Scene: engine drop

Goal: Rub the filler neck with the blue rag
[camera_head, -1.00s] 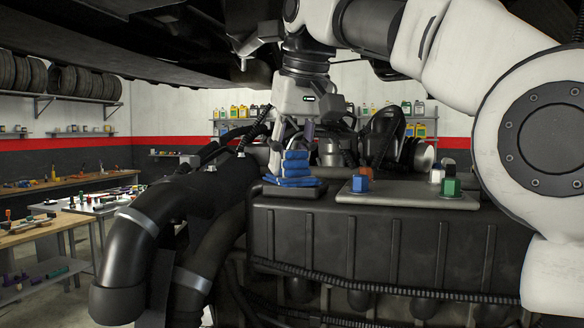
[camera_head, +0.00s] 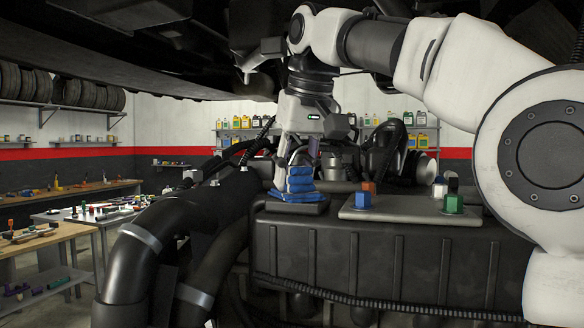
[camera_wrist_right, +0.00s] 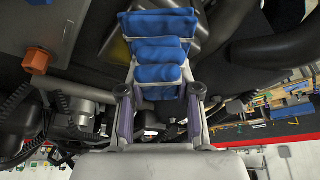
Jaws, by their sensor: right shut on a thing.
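The blue rag (camera_head: 300,181) is a folded, bunched cloth standing on a dark pad (camera_head: 312,207) on top of the engine block. It also shows in the right wrist view (camera_wrist_right: 160,48). My right gripper (camera_head: 298,160) comes down from above. Its two fingers are shut on the rag's upper folds; the lower part spreads out at the pad. A grey cylindrical part (camera_head: 334,164) stands just behind and right of the rag; I cannot tell whether it is the filler neck. My left gripper is not in view.
A flat grey plate (camera_head: 400,212) right of the rag carries a blue cap (camera_head: 364,201), an orange cap (camera_head: 369,187) and a green cap (camera_head: 453,204). Thick black hoses (camera_head: 180,215) lie left of it. The vehicle underside (camera_head: 140,50) hangs low overhead.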

